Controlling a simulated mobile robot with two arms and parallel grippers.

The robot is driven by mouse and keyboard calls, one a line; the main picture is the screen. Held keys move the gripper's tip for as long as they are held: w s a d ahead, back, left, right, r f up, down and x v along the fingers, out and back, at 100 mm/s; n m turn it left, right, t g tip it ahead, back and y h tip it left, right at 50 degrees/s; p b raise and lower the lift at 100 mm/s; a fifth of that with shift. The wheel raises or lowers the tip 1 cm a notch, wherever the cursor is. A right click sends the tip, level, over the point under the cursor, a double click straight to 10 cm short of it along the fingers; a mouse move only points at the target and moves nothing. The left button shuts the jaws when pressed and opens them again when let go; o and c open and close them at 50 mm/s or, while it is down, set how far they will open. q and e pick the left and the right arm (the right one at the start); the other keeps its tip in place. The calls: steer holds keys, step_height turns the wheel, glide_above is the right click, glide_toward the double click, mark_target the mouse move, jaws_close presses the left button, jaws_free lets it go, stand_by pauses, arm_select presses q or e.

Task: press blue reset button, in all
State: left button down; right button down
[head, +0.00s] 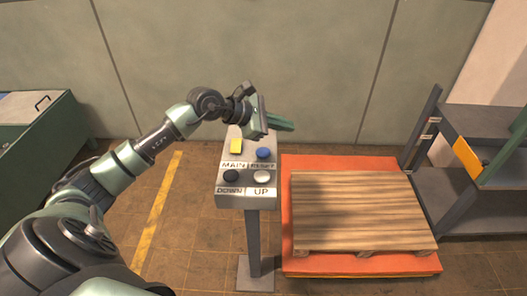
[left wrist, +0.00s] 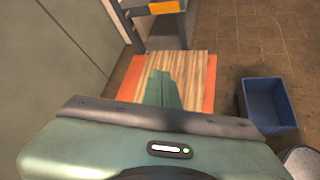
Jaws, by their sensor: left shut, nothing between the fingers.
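The blue reset button (head: 263,153) sits at the upper right of a grey control panel (head: 249,200) on a post in the head view; its label below is partly readable. My left gripper (head: 287,125) is above and behind the panel, with its shut, empty green fingers pointing right, apart from the button. The fingers also show in the left wrist view (left wrist: 163,90), over the pallet area. The button is not seen in the left wrist view. My right gripper is not in view.
The panel also has a yellow button (head: 237,146), a black button (head: 231,176) and a white button (head: 262,177). A wooden pallet (head: 360,210) lies on an orange platform (head: 300,268) to the right. A blue bin (left wrist: 270,105) stands on the floor.

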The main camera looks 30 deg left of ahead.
mark_target(260, 153)
arm_select(q)
steer(key=a+f+m+g+y, duration=0.1)
steer(key=a+y, duration=0.2)
steer(key=a, duration=0.5)
steer(key=shift+s, duration=0.15)
step_height(260, 153, down, 8)
steer(key=b, duration=0.4)
steer(key=shift+f, duration=0.2)
steer(key=shift+f+b, duration=0.25)
steer(key=shift+b, duration=0.15)
steer(key=shift+d, duration=0.1)
stand_by(1.2)
steer(key=shift+f+b, duration=0.4)
steer(key=shift+b, duration=0.25)
